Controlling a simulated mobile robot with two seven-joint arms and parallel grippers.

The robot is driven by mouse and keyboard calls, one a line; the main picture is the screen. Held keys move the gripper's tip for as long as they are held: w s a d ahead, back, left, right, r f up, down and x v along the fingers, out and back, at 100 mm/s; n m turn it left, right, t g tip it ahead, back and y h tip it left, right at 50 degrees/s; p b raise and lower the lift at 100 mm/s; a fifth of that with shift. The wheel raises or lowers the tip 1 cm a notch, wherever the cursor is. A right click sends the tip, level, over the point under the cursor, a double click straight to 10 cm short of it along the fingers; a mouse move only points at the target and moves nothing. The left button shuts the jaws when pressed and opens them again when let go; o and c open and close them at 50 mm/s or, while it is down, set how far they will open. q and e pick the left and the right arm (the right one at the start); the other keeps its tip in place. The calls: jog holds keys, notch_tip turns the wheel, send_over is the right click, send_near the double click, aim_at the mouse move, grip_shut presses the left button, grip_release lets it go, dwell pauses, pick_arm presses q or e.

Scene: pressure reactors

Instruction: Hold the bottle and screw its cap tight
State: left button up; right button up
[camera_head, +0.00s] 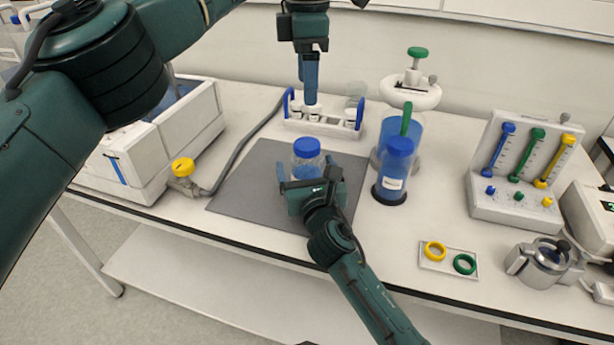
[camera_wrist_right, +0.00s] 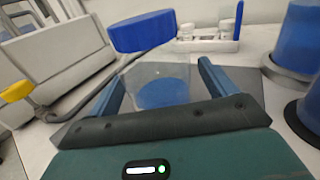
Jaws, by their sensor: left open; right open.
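The bottle (camera_head: 306,172) is clear with a blue cap (camera_head: 307,147) on top, and stands upright on a grey mat. In the right wrist view the bottle (camera_wrist_right: 160,72) shows its clear wall, something blue low down, and the blue cap (camera_wrist_right: 143,30). My right gripper (camera_wrist_right: 160,85) is open, with one blue finger on each side of the bottle; I cannot tell whether they touch it. It also shows in the head view (camera_head: 305,178), hiding the bottle's lower part. My left gripper (camera_head: 310,98) is open, pointing down above the white rack, behind the bottle. How tight the cap sits cannot be told.
The white rack (camera_head: 293,123) with small vials stands behind the grey mat (camera_head: 240,190). A blue cylinder (camera_head: 396,170) stands right of the mat. A yellow-knobbed valve (camera_head: 183,170) and hose lie left. A plate with rings (camera_head: 448,261) lies at front right.

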jog(key=shift+s, duration=0.1)
jog(key=p+v, duration=0.1)
jog(key=v, duration=1.2)
jog(key=shift+s, duration=0.1)
